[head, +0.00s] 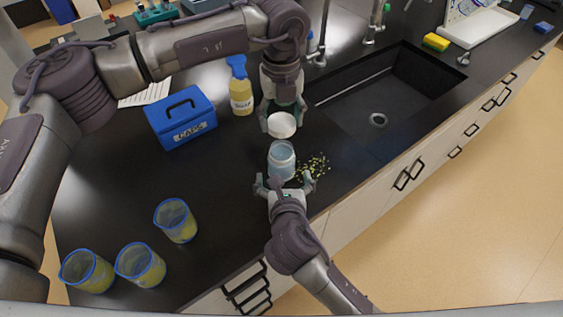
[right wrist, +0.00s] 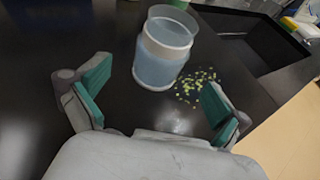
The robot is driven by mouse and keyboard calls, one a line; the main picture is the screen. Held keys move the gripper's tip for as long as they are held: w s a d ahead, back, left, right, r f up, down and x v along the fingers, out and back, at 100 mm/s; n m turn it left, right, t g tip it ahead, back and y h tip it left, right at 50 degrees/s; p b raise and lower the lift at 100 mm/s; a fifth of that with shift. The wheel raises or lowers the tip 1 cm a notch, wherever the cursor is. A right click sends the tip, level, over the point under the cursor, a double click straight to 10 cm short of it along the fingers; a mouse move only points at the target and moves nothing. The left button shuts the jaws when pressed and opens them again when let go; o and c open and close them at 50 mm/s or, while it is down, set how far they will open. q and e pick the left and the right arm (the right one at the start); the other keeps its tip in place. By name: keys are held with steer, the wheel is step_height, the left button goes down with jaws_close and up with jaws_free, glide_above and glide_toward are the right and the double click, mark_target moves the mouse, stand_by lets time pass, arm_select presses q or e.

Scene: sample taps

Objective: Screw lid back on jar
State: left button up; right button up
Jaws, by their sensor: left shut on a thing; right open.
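The jar (head: 281,162) stands upright and open on the black counter, left of the sink; it looks translucent with bluish contents. It also shows in the right wrist view (right wrist: 163,50). The white lid (head: 282,125) is above and just behind the jar's mouth, apart from it in the head view. My left gripper (head: 281,112) comes down from above and is shut on the lid. My right gripper (head: 285,186) is open, low at the jar's near side. In the right wrist view its green-padded fingers (right wrist: 155,100) are spread, with the jar ahead of them, not between them.
Yellow-green bits (head: 315,167) lie scattered right of the jar. A blue box (head: 181,118) and a soap bottle (head: 241,92) stand behind left. Several beakers with yellow contents (head: 140,264) stand at front left. The sink (head: 385,95) is at right, with the counter's front edge nearby.

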mark_target(282, 148)
steer(key=x, duration=0.6)
steer(key=shift+w, duration=0.15)
steer(key=c, duration=1.8)
arm_select(q)
steer(key=shift+f, duration=2.5)
arm_select(e)
steer(key=shift+o, duration=0.2)
